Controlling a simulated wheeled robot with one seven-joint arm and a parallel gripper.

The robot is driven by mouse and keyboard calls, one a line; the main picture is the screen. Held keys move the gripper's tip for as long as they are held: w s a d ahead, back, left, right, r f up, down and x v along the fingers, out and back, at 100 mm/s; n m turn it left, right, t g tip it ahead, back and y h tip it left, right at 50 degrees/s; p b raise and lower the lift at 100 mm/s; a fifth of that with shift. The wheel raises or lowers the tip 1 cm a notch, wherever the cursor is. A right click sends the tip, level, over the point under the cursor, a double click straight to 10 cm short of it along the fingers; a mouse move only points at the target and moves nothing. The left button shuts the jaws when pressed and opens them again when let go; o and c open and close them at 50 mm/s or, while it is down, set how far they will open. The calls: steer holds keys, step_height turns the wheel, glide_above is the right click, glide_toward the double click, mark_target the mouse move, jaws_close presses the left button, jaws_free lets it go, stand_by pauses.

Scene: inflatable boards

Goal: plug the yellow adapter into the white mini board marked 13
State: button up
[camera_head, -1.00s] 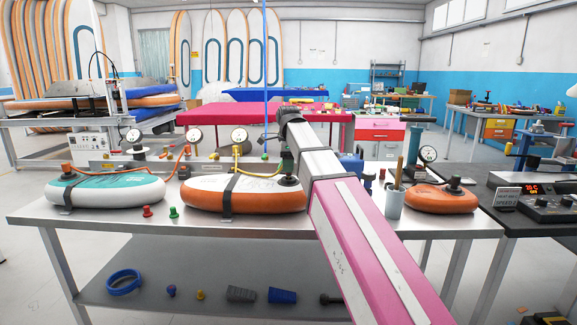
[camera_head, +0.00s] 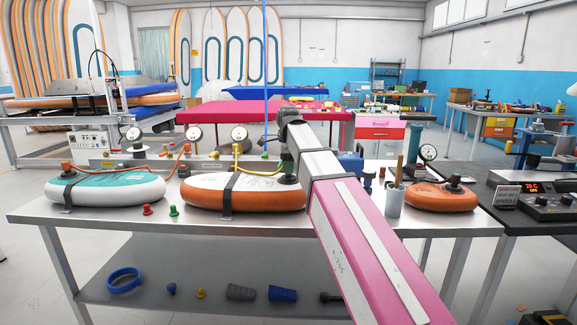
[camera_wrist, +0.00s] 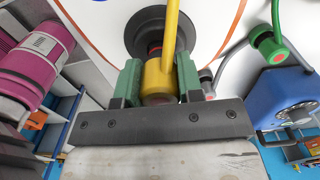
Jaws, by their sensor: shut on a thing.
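In the wrist view my gripper (camera_wrist: 159,82) has its green fingers shut on the yellow adapter (camera_wrist: 157,76). A yellow hose (camera_wrist: 171,32) runs up from it. The adapter overlaps the round black valve (camera_wrist: 149,22) on a white board surface (camera_wrist: 95,22); I cannot tell whether it is seated in it. In the head view the white mini board (camera_head: 206,183) with orange sides lies mid-table under a dark strap. Its black valve (camera_head: 287,179) is at its right end. No number 13 is legible. My arm hides the gripper in the head view.
A teal and white board (camera_head: 125,186) lies at left, an orange board (camera_head: 440,198) at right. Red (camera_head: 148,210) and green (camera_head: 174,211) plugs stand at the front. A grey cup (camera_head: 394,201) stands right of my arm. A blue pump body (camera_wrist: 283,100) is at right in the wrist view.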

steer(key=shift+f, duration=0.75)
steer(key=o, duration=1)
steer(key=shift+o, duration=0.2)
step_height(320, 180, up, 11)
steer(key=shift+f, duration=0.1)
